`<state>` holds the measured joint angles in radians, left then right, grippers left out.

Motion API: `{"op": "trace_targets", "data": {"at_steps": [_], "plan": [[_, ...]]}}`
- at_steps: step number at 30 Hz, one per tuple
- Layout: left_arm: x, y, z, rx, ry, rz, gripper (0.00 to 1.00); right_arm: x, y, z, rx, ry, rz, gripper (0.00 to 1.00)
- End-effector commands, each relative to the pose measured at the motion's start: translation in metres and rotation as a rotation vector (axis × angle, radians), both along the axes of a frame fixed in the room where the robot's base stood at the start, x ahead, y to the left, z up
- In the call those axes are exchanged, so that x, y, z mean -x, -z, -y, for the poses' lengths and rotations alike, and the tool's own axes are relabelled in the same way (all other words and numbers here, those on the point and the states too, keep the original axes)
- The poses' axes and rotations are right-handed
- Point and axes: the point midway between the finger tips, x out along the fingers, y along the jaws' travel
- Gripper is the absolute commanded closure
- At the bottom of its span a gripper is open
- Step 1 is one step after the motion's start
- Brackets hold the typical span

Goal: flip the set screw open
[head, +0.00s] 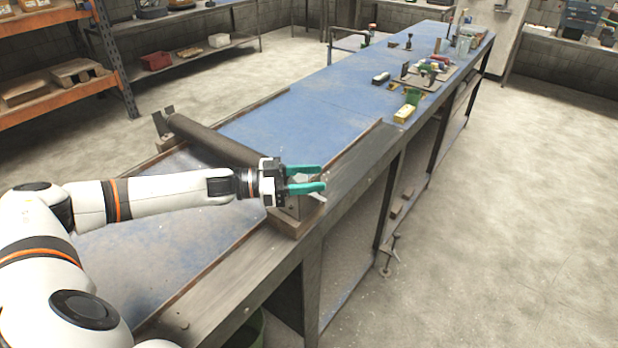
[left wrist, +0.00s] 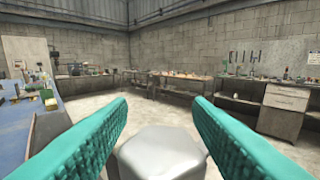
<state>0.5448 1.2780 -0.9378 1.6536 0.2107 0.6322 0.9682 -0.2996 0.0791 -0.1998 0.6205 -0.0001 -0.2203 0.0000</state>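A dark roller tube (head: 212,141) lies across the bench, with an upright metal bracket (head: 160,122) at its far end. My left gripper (head: 322,178) is at the tube's near end, above a grey metal block (head: 299,207). Its two teal fingers are spread apart with nothing visible gripped between them. In the left wrist view the fingers (left wrist: 160,112) flank a grey faceted shape; I cannot tell whether it is part of my gripper. I cannot make out the set screw; my gripper covers part of the tube's near end. My right gripper is not in view.
The long blue workbench (head: 295,127) has a raised wooden edge strip. A clamp (head: 390,258) hangs at the bench's right side. Open concrete floor (head: 500,220) lies to the right.

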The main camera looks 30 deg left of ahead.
Motion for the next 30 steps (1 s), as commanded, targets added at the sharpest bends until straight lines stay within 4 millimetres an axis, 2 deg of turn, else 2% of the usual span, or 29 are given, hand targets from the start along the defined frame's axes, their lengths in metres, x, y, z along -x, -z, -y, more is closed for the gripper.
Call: {"op": "trace_targets", "data": {"at_steps": [11, 14, 24, 30], "plan": [[0.003, 0.003, -0.004, -0.002, -0.001, -0.003, 0.5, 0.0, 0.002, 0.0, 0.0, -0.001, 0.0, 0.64], [0.011, 0.005, -0.014, -0.004, -0.003, -0.006, 0.5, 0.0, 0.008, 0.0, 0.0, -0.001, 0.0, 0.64], [0.056, 0.006, -0.068, -0.007, -0.003, -0.007, 0.5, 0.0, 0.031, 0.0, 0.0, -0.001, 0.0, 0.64], [0.073, 0.003, -0.088, -0.004, -0.001, -0.005, 0.5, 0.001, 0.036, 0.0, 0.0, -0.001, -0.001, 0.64]]}}
